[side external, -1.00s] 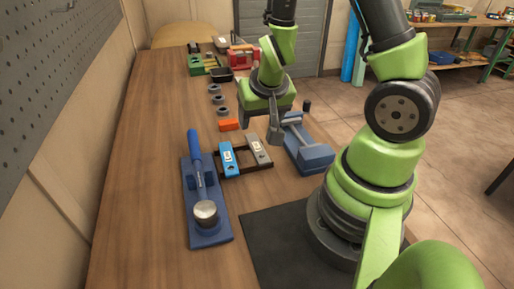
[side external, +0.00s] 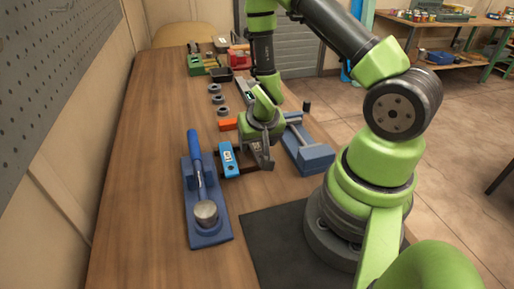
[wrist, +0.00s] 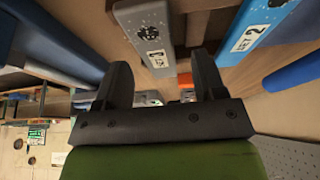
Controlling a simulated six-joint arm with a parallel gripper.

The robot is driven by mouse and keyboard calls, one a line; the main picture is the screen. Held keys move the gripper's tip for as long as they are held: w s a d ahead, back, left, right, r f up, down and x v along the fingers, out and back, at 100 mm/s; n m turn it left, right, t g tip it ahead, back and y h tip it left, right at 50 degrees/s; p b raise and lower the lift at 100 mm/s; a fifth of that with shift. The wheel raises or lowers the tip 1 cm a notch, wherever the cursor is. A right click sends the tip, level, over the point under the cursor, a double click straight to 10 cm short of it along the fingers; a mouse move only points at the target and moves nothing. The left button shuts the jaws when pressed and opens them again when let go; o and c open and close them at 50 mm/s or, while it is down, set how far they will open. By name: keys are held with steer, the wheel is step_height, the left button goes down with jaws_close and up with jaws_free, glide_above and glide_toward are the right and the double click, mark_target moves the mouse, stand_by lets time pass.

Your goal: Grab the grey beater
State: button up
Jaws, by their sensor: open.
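The grey beater (wrist: 146,38) is a flat grey bar with a white label and a round mark near one end. In the wrist view it runs down from the top edge towards the space between my fingers. My gripper (wrist: 160,65) is open, with one finger to each side of the beater's line. In the side view my gripper (side external: 264,161) is low over the right end of the dark rack and hides most of the grey beater. I cannot tell whether the fingers touch it.
A blue beater (side external: 228,161) lies on the rack's left side. A blue stand with a blue-handled hammer (side external: 196,150) is further left. A blue vise-like block (side external: 310,156) is close to the right. An orange block (side external: 228,124) and grey rings (side external: 217,99) lie behind.

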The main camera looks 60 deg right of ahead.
steer(key=shift+w+d+f, duration=0.1)
steer(key=shift+f, duration=0.2)
steer(key=shift+c, duration=0.2)
steer(key=c, duration=1.1)
steer(key=shift+r, duration=0.15)
steer(key=shift+c, duration=0.2)
